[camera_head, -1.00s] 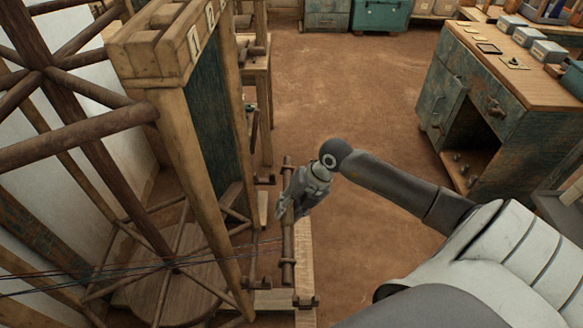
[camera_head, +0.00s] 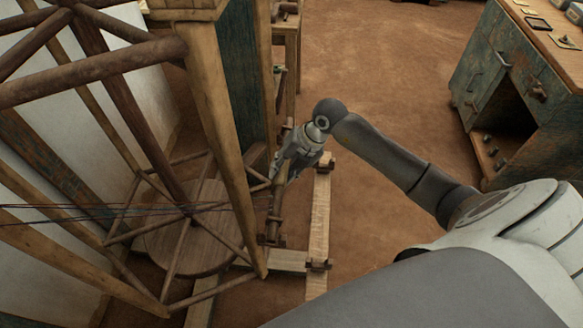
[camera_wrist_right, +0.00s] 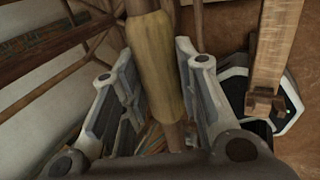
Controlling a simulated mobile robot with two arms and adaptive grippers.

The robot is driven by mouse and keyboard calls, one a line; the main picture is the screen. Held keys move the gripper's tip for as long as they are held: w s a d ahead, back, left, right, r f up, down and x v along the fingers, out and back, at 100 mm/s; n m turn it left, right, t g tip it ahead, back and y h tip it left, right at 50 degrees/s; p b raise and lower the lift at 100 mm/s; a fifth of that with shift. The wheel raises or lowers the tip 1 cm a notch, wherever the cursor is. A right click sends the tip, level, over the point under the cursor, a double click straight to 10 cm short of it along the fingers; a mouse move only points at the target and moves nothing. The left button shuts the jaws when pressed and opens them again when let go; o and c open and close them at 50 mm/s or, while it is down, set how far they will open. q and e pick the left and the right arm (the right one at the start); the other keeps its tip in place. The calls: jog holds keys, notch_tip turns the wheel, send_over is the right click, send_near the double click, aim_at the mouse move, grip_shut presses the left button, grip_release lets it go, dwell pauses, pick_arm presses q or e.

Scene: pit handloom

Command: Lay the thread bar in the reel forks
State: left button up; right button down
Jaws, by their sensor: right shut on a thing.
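The thread bar (camera_head: 276,205) is a slim brown wooden rod. My right gripper (camera_head: 283,170) is shut on it, around its pale yellowish middle band (camera_wrist_right: 153,65), which shows between the fingers in the right wrist view. In the head view the bar lies lengthwise away from me, left of a pale wooden rail. Small dark fork blocks sit on this rail, one near (camera_head: 318,264) and one far (camera_head: 327,160); one also shows in the right wrist view (camera_wrist_right: 263,103). I cannot tell whether the bar touches any fork. My left gripper is out of view.
A large wooden reel frame (camera_head: 215,120) with crossed spokes stands left of the bar. Thin dark threads (camera_head: 100,209) run from the left edge toward the bar. A worn green cabinet (camera_head: 490,75) stands at right. The brown floor between is clear.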

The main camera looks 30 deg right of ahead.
jog(key=shift+w+a, duration=0.25)
jog(key=shift+f+b, duration=1.65)
jog(key=shift+f, duration=0.8)
jog(key=c, duration=1)
grip_release()
jog(key=shift+s, duration=0.1)
jog(key=shift+c, duration=0.2)
